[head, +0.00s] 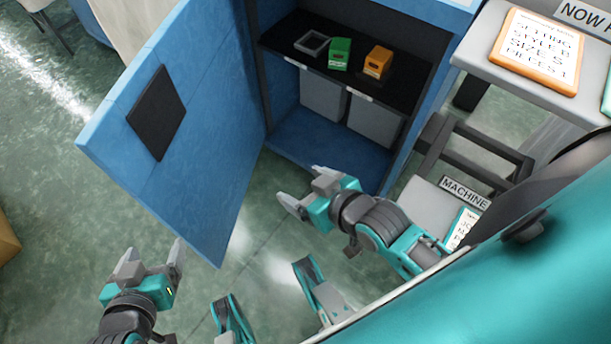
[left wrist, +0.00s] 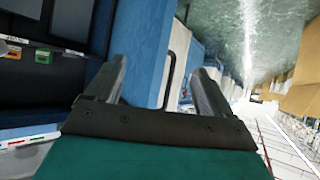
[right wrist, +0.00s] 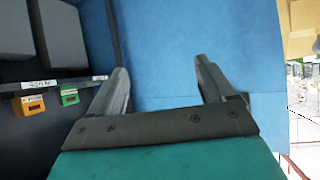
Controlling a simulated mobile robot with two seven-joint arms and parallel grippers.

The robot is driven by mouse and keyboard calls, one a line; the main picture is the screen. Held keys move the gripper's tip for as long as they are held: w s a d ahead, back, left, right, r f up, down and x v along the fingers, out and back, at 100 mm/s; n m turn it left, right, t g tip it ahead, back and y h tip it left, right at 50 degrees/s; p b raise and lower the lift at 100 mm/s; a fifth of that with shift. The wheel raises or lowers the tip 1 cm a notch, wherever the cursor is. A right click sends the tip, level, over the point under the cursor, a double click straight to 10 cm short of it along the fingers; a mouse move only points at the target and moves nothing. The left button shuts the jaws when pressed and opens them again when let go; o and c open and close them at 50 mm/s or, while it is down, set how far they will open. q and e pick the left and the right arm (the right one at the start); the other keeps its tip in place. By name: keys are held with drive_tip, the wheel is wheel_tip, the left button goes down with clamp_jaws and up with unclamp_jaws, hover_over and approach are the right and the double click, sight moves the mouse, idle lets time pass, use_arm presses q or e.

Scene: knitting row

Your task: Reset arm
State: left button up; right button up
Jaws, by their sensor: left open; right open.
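My left gripper (head: 152,256) is open and empty, low at the left in the head view, in front of the open cabinet door (head: 195,110). Its open fingers (left wrist: 160,85) show in the left wrist view with the door's edge and a dark handle beyond. My right gripper (head: 296,190) is open and empty in front of the cabinet's lower opening. Its spread fingers also show in the right wrist view (right wrist: 165,85), with the blue door behind. Neither gripper visibly touches anything.
The blue cabinet's dark shelf (head: 285,52) holds a grey tray (head: 312,43), a green box (head: 340,53) and an orange box (head: 377,61). Grey bins (head: 322,95) sit below. A bench with an orange-framed sign (head: 538,50) stands at right. Green floor lies open at left.

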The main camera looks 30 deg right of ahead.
use_arm(q)
drive_tip(key=s+a+r+y+p, duration=0.1)
drive_tip(key=a+r+p, duration=0.2)
drive_tip(key=r+p, duration=0.8)
drive_tip(key=p, duration=0.5)
drive_tip(key=shift+s+a+r, duration=0.15)
drive_tip(key=shift+s+r, duration=0.15)
use_arm(e)
drive_tip(key=s+d+r, duration=0.1)
drive_tip(key=d+r, duration=0.2)
drive_tip(key=r, duration=0.8)
drive_tip(key=shift+s+r+h, duration=0.15)
drive_tip(key=shift+r+h, duration=0.15)
drive_tip(key=shift+h, duration=0.1)
use_arm(q)
drive_tip(key=shift+f, duration=0.15)
drive_tip(key=shift+c, duration=0.3)
use_arm(e)
drive_tip(key=shift+f, duration=0.15)
drive_tip(key=shift+c, duration=0.3)
